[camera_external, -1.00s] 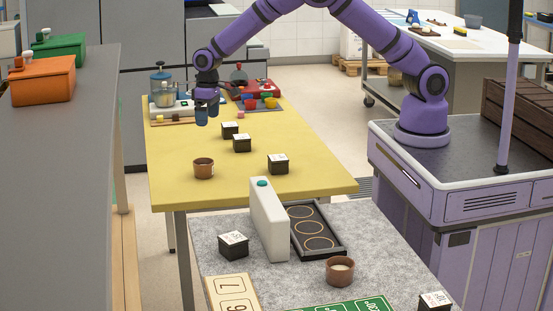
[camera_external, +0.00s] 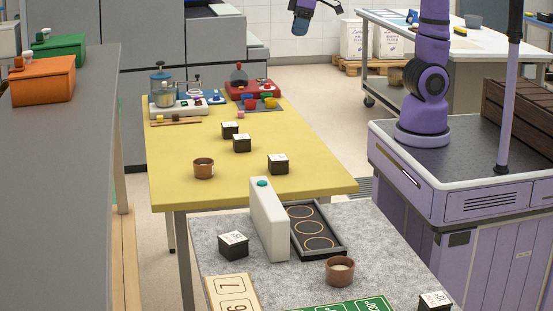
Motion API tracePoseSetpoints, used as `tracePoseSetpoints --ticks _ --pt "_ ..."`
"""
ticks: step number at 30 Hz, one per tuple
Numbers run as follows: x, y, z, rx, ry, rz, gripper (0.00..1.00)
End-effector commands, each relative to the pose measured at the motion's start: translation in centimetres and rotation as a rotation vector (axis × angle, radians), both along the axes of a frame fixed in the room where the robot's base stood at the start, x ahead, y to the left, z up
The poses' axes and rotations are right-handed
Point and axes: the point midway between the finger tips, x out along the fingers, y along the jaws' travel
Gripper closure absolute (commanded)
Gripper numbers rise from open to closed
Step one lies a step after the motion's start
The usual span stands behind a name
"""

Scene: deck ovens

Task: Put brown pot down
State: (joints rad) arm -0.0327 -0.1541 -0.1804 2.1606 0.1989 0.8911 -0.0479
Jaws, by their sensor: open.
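A small brown pot (camera_external: 203,168) stands upright on the yellow table (camera_external: 172,185), near its left front part. A second, wider brown pot (camera_external: 340,270) with pale contents stands on the grey speckled table in front. My gripper (camera_external: 300,28) is high at the top of the view, above and behind the yellow table's right side. It is open and empty, well apart from both pots. Most of the arm above it is cut off by the picture's top edge.
Several black boxes with white tops, one of them at the yellow table's middle (camera_external: 278,164), stand near the pot. A white upright panel (camera_external: 268,220) and a black tray with rings (camera_external: 338,248) are on the grey table. Red and white equipment (camera_external: 252,90) fills the yellow table's far end.

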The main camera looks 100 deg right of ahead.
Motion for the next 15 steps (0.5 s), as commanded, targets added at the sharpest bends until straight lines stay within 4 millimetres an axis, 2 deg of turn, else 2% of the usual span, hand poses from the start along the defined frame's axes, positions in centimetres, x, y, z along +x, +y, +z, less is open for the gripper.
tracePoseSetpoints --ticks 1,7,15 --pt "-1.9 0.4 0.8 -0.009 -0.02 0.016 0.01" --pt "-8.6 2.0 2.1 -0.06 -0.082 0.073 0.01" --pt "-16.8 3.4 1.6 -0.152 -0.163 0.136 0.01"
